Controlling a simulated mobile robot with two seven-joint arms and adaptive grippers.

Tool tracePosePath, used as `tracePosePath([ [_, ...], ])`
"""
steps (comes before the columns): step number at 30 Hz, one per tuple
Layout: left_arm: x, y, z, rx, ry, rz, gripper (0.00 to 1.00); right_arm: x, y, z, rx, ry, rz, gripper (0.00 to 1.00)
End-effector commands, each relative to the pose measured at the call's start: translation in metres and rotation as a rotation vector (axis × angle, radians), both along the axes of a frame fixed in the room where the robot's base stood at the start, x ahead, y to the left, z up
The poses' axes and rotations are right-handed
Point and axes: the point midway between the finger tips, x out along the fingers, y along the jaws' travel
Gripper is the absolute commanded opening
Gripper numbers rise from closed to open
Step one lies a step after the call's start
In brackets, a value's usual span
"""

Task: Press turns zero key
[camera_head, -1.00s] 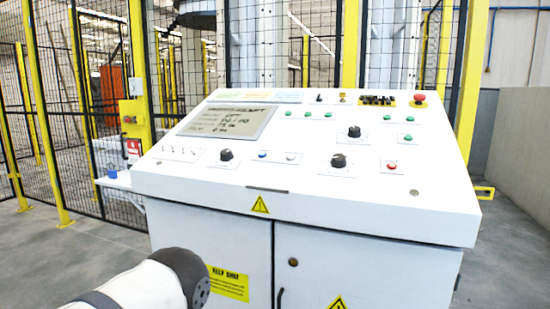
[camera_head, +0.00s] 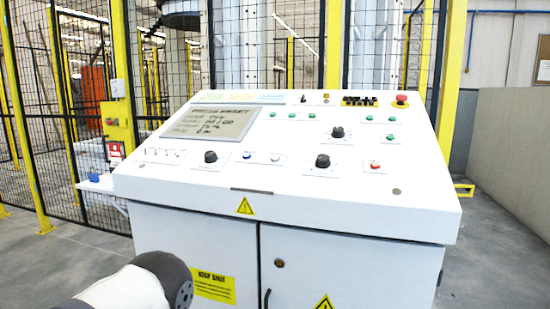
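The white sloped control console (camera_head: 150,185) stands in front of me. Its panel carries a grey display (camera_head: 210,122) with blurred text lines, a blue button (camera_head: 247,155), a pale button (camera_head: 275,157), several green buttons, a red button (camera_head: 374,165) and black knobs, among them a left one (camera_head: 210,156) and a right one (camera_head: 322,160). The labels are too small to read, so I cannot tell which one is the turns zero key. Part of my arm shows at the bottom left, below the panel. Neither gripper is in view.
A red emergency stop (camera_head: 401,98) sits at the panel's back right corner. A row of small switches (camera_head: 165,152) lies below the display. Yellow-framed mesh fencing (camera_head: 124,60) stands behind and to the left. A low grey wall (camera_head: 515,150) is at the right, with open floor before it.

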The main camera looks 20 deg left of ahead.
Motion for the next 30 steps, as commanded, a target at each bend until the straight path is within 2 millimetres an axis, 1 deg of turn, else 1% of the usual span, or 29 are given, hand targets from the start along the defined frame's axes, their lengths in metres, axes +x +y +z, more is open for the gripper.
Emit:
tracePosePath([
  [1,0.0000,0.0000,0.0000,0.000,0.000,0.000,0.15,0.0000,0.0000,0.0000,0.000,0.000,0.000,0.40],
  [3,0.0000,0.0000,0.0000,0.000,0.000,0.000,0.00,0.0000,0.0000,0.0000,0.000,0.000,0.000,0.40],
  [30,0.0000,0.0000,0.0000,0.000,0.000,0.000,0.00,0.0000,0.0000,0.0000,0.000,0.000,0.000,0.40],
])
